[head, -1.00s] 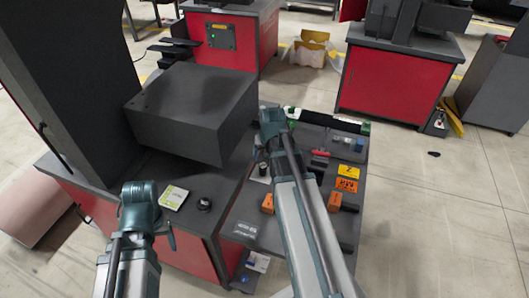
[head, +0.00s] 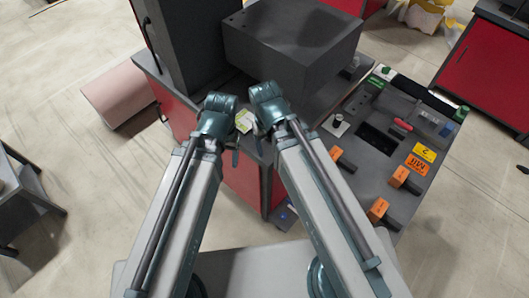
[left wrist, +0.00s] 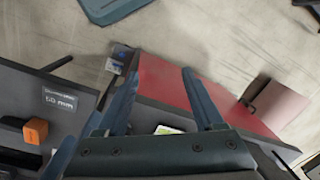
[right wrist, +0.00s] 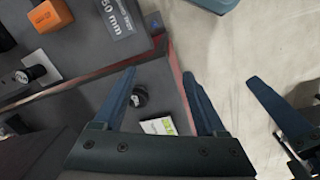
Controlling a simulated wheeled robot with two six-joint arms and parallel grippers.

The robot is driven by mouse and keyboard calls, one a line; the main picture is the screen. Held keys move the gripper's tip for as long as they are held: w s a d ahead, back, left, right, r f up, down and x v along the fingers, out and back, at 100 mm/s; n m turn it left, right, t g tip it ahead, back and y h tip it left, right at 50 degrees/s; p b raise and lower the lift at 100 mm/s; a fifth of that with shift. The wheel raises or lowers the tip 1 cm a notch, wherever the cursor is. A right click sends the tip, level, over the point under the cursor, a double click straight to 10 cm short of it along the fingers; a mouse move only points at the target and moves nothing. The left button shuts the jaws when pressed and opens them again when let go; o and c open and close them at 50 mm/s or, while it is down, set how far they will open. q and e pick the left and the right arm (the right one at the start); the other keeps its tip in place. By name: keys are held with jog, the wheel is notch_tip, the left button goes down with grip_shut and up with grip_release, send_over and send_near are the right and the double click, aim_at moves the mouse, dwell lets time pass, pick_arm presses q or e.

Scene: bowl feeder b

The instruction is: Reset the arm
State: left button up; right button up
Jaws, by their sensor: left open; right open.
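My left gripper (head: 228,150) and right gripper (head: 262,142) are close together, side by side, in the middle of the head view. In the left wrist view, the left gripper (left wrist: 160,88) has its two blue fingers spread with nothing between them. In the right wrist view, the right gripper (right wrist: 158,90) is also open and empty, above a dark cabinet top (right wrist: 165,75). A finger of the left gripper shows at its right. In the head view my wrists partly hide the fingertips.
A green-and-white card (head: 244,121) lies on the cabinet top beside a black round knob (right wrist: 139,96). A large dark box (head: 290,45) stands behind. A panel with orange blocks (head: 378,210) and labels is at right. Open floor (head: 90,210) lies at left.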

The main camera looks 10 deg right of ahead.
jog(key=shift+s+a+n, duration=0.4)
jog(key=shift+s+a, duration=0.8)
jog(key=shift+s, duration=0.1)
